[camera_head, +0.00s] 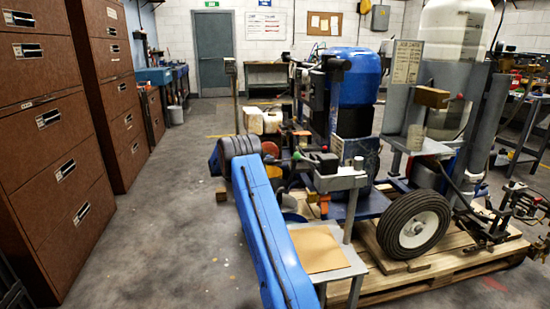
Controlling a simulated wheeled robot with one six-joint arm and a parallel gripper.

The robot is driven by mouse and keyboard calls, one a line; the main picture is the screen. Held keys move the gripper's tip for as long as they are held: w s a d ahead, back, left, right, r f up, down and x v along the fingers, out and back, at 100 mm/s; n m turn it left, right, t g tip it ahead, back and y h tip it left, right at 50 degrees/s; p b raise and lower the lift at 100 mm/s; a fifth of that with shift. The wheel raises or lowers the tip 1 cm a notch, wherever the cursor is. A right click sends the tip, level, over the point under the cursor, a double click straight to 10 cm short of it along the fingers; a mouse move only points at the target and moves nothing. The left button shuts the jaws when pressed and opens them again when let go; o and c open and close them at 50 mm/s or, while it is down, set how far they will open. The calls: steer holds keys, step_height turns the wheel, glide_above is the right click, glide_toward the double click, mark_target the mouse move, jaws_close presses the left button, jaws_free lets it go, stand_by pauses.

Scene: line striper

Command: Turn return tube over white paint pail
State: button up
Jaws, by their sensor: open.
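My long blue arm link (262,225) rises from the bottom centre to a grey ribbed joint at the left of the line striper (352,200). I cannot make out my gripper; what lies beyond the joint is lost among the machine parts. I cannot pick out the return tube among the rods and hoses.
The striper stands on a wooden pallet (440,277) with a black tyre (414,224) at its front. A small table with a tan top (318,250) is close in front. Brown drawer cabinets (55,150) line the left. The floor between is clear.

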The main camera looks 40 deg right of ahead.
steer(key=shift+x, duration=2.75)
jaws_close()
